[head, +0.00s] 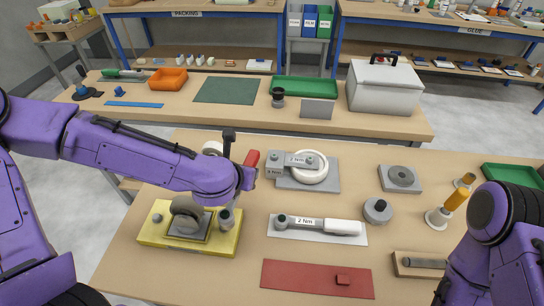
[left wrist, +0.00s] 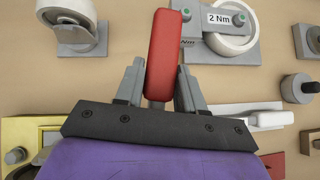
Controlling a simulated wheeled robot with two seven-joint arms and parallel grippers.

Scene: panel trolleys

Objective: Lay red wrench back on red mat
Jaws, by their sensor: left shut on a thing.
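The red wrench's red handle (left wrist: 163,50) stands up between the fingers of my left gripper (left wrist: 160,78) in the left wrist view. The gripper is shut on it. In the head view the red handle (head: 251,158) shows just past my left wrist, left of the grey caster plate; the rest of the wrench is mostly hidden. The held wrench is away from the mat, farther back and to the left. My right gripper is out of view.
A yellow fixture (head: 160,238) with a caster stands at left. A white-handled wrench (head: 335,227) lies on a white mat (head: 285,233) behind the red mat. A caster (head: 310,170) on a grey plate (head: 328,183) is at the back. A grey knob (head: 378,210) stands right of the white mat.

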